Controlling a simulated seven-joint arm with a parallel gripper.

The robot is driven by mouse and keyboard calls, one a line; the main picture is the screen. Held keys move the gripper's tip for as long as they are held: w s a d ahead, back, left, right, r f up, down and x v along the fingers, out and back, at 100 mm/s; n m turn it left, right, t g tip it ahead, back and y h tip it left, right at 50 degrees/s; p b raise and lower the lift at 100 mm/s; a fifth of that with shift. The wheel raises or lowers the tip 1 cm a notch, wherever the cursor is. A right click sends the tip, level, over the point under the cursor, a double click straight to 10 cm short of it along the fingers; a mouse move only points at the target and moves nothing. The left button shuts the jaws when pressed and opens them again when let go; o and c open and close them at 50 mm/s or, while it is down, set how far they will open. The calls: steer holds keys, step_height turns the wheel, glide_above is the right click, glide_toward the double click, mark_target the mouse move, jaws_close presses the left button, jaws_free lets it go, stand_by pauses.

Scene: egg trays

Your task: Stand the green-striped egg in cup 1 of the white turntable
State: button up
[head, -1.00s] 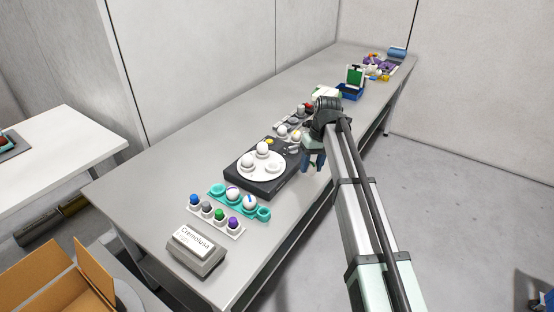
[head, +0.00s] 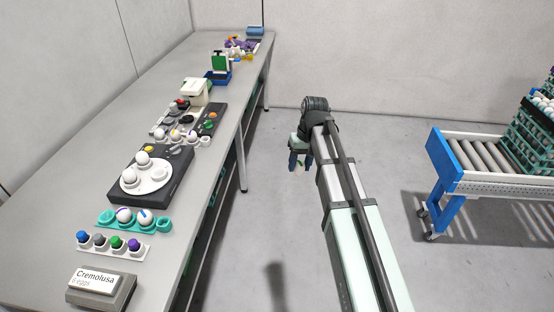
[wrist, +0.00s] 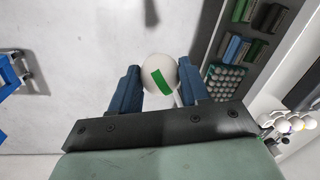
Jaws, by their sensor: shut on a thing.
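My gripper (head: 299,161) hangs over open floor to the right of the table in the head view. In the wrist view, its two blue fingers are shut on a white egg with a green stripe (wrist: 160,76). The white turntable (head: 156,179) sits on a dark base on the table, well left of my gripper. Two white eggs, one (head: 142,159) at the back and one (head: 129,175) at the left, stand on it. I cannot read any cup numbers.
A roller conveyor (head: 490,158) with crates stands at the right; floor between is clear.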

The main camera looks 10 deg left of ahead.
steer(key=s+d+m, duration=0.1)
steer(key=s+d, duration=0.1)
steer(key=d, duration=0.4)
steer(key=s+a+r+n, duration=0.1)
steer(key=a+n, duration=0.3)
steer(key=a, duration=1.3)
steer(key=s+a+r+n+h, duration=0.1)
steer(key=a+r+n, duration=0.3)
steer(key=a, duration=1.4)
steer(key=s+a+r+n+g, duration=0.1)
steer(key=s+a+r+n, duration=0.1)
steer(key=a, duration=1.5)
steer(key=r+n, duration=0.1)
steer(key=n, duration=0.1)
steer(key=shift+a+n, duration=0.3)
steer(key=shift+a, duration=0.05)
steer(key=shift+s+f, duration=0.1)
steer(key=shift+f, duration=3.05)
steer(key=shift+f, duration=0.55)
steer(key=o, duration=0.7)
